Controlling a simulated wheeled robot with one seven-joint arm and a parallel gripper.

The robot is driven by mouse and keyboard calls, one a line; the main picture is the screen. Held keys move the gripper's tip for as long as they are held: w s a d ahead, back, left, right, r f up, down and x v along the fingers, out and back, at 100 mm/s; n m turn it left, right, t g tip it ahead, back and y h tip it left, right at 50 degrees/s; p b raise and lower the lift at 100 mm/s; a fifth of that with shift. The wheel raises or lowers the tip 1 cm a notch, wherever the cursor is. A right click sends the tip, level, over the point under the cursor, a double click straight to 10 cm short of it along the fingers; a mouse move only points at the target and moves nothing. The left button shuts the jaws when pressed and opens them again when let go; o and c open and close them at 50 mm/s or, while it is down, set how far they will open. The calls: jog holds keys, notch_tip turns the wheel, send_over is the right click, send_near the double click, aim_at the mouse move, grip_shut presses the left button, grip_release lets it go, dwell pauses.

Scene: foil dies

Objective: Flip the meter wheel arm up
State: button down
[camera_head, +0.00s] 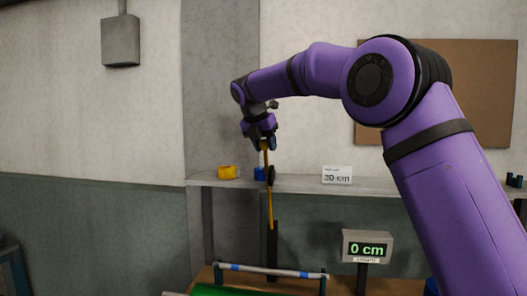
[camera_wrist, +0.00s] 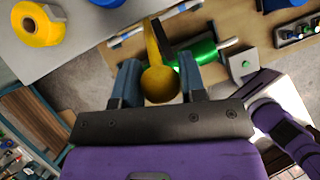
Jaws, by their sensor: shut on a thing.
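The meter wheel arm (camera_head: 268,205) is a thin yellow bar that stands nearly upright above a dark post (camera_head: 272,245). My gripper (camera_head: 265,146) is shut on the top end of the arm. In the wrist view the arm's rounded yellow end (camera_wrist: 160,84) lies between the two blue-grey fingers of my gripper (camera_wrist: 160,92). The meter display (camera_head: 367,248) reads 0 cm. The arm's lower pivot is hard to make out.
A grey shelf (camera_head: 305,184) runs behind the arm, with a yellow roll (camera_head: 228,172), a blue roll (camera_head: 259,173) and a white card (camera_head: 337,175) on it. Below, a green roll (camera_wrist: 197,53) lies on the wooden bench near a pale bar (camera_head: 270,270).

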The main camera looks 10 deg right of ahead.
jog(key=shift+w+d+r, duration=0.2)
jog(key=shift+w, duration=0.05)
jog(key=c, duration=0.7)
grip_release()
jog(key=shift+w, duration=0.2)
jog(key=shift+s+a, duration=0.1)
jog(key=v, duration=1)
jog(key=shift+s+r, duration=0.15)
jog(key=shift+r, duration=0.15)
